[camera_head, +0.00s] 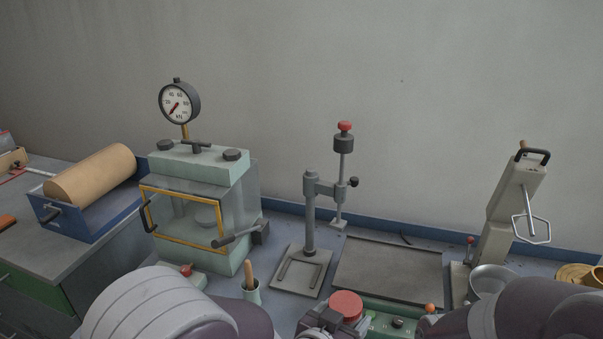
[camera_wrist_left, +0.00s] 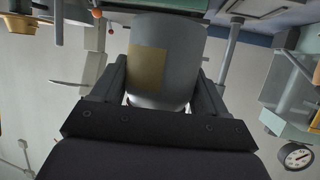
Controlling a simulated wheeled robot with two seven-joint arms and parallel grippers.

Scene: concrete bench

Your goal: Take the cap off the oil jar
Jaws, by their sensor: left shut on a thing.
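The oil jar, a grey cylinder with a plain yellow label, fills the middle of the left wrist view (camera_wrist_left: 182,55). It sits between the two dark fingers of my left gripper (camera_wrist_left: 160,78), which is shut on its sides. In the head view a round red cap (camera_head: 346,304) shows at the bottom centre, beside the dark parts of my left gripper (camera_head: 328,322). The cap appears to be on the held jar; the jar's body is mostly hidden there. My right arm comes in at the lower right, but its gripper is not visible.
A green press with a gauge (camera_head: 198,165) stands left of centre, with a small pot holding a wooden handle (camera_head: 251,290) in front. A grey stand (camera_head: 309,215), a dark flat plate (camera_head: 390,270), a metal bowl (camera_head: 490,279) and a tilted lever device (camera_head: 510,205) line the bench.

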